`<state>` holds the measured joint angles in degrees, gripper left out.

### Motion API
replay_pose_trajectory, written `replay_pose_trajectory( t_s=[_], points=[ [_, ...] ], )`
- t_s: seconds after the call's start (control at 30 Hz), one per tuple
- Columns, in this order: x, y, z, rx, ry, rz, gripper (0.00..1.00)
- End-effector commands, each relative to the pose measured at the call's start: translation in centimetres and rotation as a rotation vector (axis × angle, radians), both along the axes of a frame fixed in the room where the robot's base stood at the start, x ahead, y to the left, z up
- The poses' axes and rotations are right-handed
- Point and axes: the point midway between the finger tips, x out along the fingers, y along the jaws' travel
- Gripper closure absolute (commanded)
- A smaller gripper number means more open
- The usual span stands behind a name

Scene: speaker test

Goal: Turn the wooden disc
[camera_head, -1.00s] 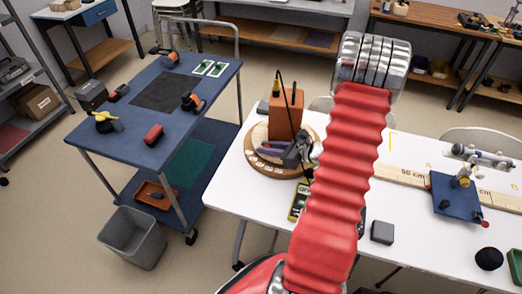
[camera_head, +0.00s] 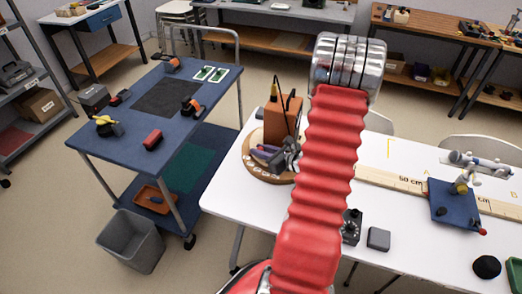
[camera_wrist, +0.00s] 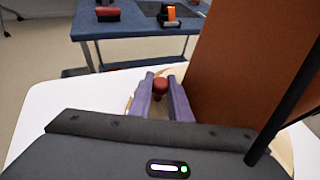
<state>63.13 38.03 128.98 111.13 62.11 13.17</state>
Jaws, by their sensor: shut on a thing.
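The round wooden disc (camera_head: 252,168) lies on the white table, with pale labels along its front rim. An orange-brown box (camera_head: 276,122) with cables stands on it. My gripper (camera_head: 266,152) is low over the front part of the disc. In the wrist view, the purple fingers of my gripper (camera_wrist: 161,92) are on either side of a red knob (camera_wrist: 160,84) and are shut on it. The box (camera_wrist: 245,60) rises close beside the right finger. Much of the disc and the right side of the box are hidden by my gripper and red arm.
A blue cart (camera_head: 190,130) stands to the left, with a grey bin (camera_head: 131,240) below.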

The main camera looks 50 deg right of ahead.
Motion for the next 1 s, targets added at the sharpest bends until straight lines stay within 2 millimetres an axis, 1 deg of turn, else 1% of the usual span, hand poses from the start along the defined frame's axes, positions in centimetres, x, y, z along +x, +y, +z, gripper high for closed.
replay_pose_trajectory(
  t_s=[0.1,0.13,0.2,0.23,0.5,0.63,0.77,1.0],
  points=[
    [0.2,-0.1,0.2,-0.003,-0.006,0.001,1.0],
    [0.2,-0.1,0.2,-0.003,-0.006,0.001,0.81],
    [0.2,-0.1,0.2,-0.003,-0.005,0.001,0.76],
    [0.2,-0.1,0.2,-0.003,-0.005,0.001,0.75],
    [-0.1,-0.2,0.1,-0.002,-0.003,-0.001,0.75],
    [-0.6,-0.2,0.4,-0.002,-0.003,-0.001,0.75],
    [-1.9,-0.3,0.9,-0.003,-0.003,-0.005,0.75],
    [-5.1,-0.3,2.2,-0.002,-0.003,-0.005,0.75]
  ],
)
